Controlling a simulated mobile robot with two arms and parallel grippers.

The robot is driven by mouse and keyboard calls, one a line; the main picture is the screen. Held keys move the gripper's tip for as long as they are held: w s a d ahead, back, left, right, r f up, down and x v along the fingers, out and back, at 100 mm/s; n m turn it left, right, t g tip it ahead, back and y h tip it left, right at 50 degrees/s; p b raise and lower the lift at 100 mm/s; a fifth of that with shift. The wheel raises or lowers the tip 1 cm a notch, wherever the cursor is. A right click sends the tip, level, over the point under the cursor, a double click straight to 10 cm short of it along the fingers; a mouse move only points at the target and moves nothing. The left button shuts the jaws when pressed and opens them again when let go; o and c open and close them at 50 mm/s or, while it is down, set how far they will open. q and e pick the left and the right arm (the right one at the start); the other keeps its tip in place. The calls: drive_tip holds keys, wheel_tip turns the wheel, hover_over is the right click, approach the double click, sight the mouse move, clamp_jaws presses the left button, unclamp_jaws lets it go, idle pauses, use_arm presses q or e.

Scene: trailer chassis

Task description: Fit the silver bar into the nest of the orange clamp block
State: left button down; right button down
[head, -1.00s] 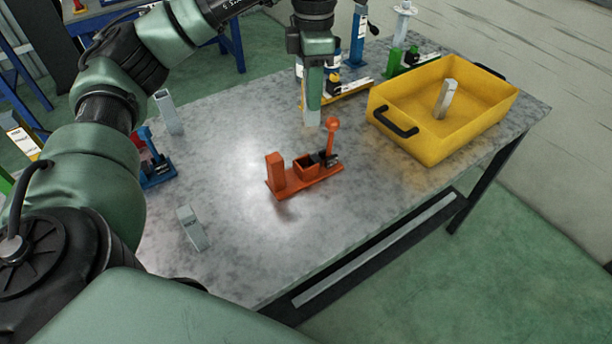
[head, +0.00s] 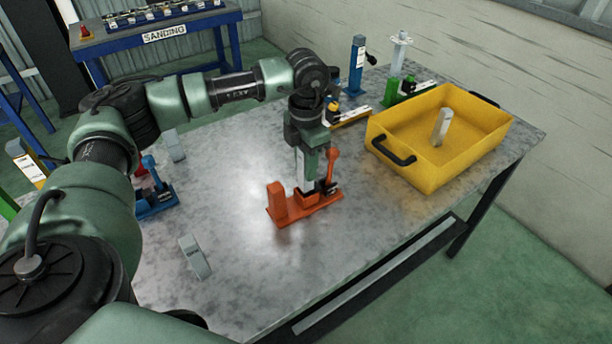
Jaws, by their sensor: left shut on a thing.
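The orange clamp block (head: 278,203) stands on the table in the head view, with a post at its left, a box-like nest in the middle and an upright lever with a round knob (head: 333,154) at its right. My left gripper (head: 313,172) points down over the nest, shut on the silver bar (head: 301,170). The bar is upright and shows as a pale strip beside the finger. Its lower end meets the nest in the picture; the gripper and nest wall hide whether it is inside. My right gripper is not in view.
A yellow bin (head: 418,172) with another silver bar (head: 441,127) stands at the right. Loose silver bars lie at the left (head: 175,146) and front left (head: 194,257). A blue clamp (head: 155,199) is at the left; blue, yellow and green clamps stand behind. The table's front is clear.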

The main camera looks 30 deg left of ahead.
sight(305, 186)
use_arm(q)
wheel_tip(305, 186, down, 4)
drive_tip(key=shift+f+p, duration=0.1)
drive_tip(key=shift+p, duration=0.3)
drive_tip(key=shift+f, duration=0.3)
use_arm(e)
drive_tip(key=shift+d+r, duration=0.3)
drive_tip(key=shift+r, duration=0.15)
use_arm(q)
drive_tip(key=shift+f, duration=0.15)
drive_tip(key=c, duration=1.1)
unclamp_jaws()
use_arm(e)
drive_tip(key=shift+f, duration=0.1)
